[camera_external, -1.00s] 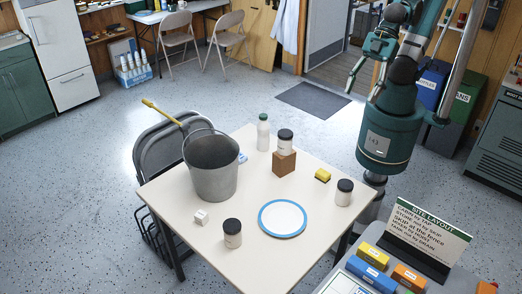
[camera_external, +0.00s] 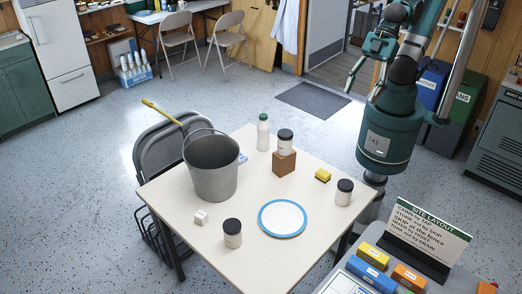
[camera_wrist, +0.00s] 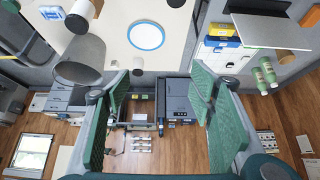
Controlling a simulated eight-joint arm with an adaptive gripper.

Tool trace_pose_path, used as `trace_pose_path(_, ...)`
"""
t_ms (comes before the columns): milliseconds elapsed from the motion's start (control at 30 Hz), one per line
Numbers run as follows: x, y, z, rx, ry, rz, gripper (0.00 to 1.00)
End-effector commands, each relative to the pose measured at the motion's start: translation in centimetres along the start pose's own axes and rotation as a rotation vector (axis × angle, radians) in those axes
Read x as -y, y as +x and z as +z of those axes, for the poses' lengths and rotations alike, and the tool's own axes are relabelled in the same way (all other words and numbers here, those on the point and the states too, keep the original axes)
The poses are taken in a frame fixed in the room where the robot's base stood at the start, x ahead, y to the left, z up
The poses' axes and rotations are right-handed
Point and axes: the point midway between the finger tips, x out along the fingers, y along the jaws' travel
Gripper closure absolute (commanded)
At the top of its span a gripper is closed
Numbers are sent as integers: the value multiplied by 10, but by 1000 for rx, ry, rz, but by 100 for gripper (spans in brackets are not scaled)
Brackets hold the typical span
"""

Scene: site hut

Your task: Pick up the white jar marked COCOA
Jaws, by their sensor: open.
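Three white jars with black lids are on the pale table (camera_external: 195,250). One jar (camera_external: 285,145) stands on a brown wooden block (camera_external: 284,163) at the back. One jar (camera_external: 343,196) stands near the right edge, and one jar (camera_external: 232,238) near the front. Their labels are too small to read, so I cannot tell which is marked COCOA. My gripper (camera_external: 368,62) is up in the air beyond the table, away from every jar. In the wrist view its green fingers (camera_wrist: 160,85) are wide apart with nothing between them. A black-lidded jar (camera_wrist: 84,11) shows at that view's top left.
A sign (camera_external: 430,232) and coloured boxes stand on a side surface at front right.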

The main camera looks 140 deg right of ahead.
Motion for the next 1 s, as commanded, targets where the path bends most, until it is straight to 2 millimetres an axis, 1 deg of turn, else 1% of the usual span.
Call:
trace_pose_path(133,-1,1,-8,7,17,2,46)
trace_pose_path(267,-3,4,-19,19,50,7,46)
trace_pose_path(467,-6,11,-46,48,124,17,46)
trace_pose_path(767,-13,30,-86,95,245,41,46)
trace_pose_path(1000,-19,50,-118,129,344,63,46)
